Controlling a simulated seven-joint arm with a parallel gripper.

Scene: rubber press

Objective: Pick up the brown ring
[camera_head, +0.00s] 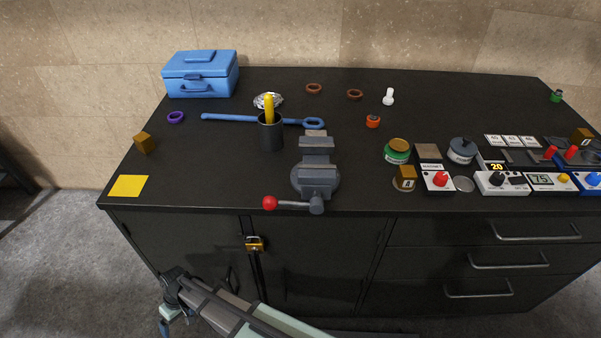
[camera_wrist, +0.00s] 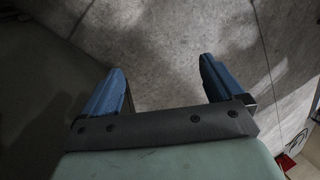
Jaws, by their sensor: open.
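Two brown rings lie flat on the black workbench (camera_head: 225,180), near its back edge. One brown ring (camera_head: 314,84) is left of the other brown ring (camera_head: 355,90). In the wrist view my gripper (camera_wrist: 160,82) is open and empty, its two blue fingers spread apart over the grey floor. In the head view my arm is low in front of the bench, below the top, well away from both rings. No ring shows in the wrist view.
A vise (camera_head: 316,180) with a red-knobbed handle and a dark cup (camera_head: 271,136) stand in front of the rings. A blue toolbox (camera_head: 200,75), purple ring (camera_head: 176,117) and long blue wrench (camera_head: 230,118) are left. Jars and control boxes crowd the right.

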